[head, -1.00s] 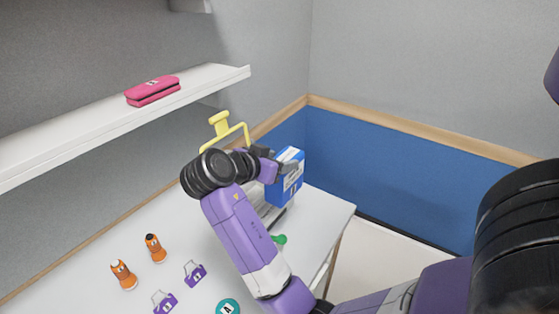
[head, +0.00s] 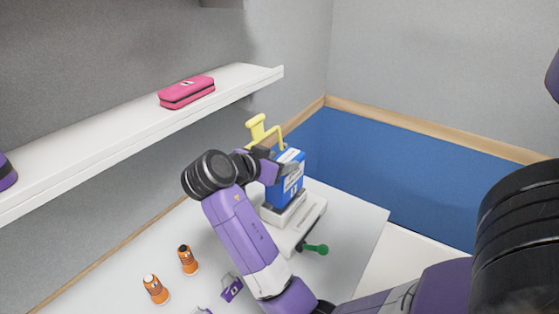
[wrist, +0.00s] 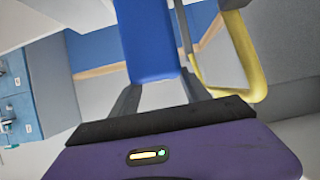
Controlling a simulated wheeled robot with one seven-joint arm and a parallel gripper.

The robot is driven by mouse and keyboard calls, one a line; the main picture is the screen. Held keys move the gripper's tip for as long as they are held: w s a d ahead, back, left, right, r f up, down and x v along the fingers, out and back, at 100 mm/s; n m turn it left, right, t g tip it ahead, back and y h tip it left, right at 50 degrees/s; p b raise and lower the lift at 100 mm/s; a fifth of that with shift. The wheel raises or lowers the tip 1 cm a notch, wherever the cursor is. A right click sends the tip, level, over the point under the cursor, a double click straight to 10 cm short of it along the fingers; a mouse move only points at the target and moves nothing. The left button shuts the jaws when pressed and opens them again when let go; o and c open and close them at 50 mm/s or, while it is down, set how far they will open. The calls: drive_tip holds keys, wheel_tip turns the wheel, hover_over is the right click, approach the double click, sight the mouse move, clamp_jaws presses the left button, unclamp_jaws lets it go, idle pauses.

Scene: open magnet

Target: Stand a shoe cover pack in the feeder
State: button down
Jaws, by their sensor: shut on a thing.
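The blue shoe cover pack (head: 287,182) has a white label and stands upright above the feeder. My gripper (head: 273,160) is shut on its upper part; in the wrist view the blue pack (wrist: 147,40) shows between the two fingers. The feeder (head: 299,222) is a pale grey device on the table with a yellow handle (head: 257,127) behind and a green-knobbed lever (head: 316,248) in front. The pack's lower end is at the feeder's raised holder; I cannot tell whether it rests inside. The yellow handle (wrist: 246,65) is right of the pack in the wrist view.
Two orange bottles (head: 188,260) and a purple tag (head: 231,288) are on the white table (head: 120,285). A shelf (head: 110,130) above holds a pink case (head: 187,92). The table's right end is clear.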

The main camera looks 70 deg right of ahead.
drive_tip(key=shift+f+b, duration=2.05)
drive_tip(key=shift+f, duration=0.8)
drive_tip(key=shift+c, duration=2.2)
unclamp_jaws()
drive_tip(key=b+v, duration=0.1)
drive_tip(key=v, duration=0.6)
drive_tip(key=shift+a+r+b, duration=0.15)
drive_tip(key=shift+a+b, duration=0.15)
drive_tip(key=shift+a, duration=0.05)
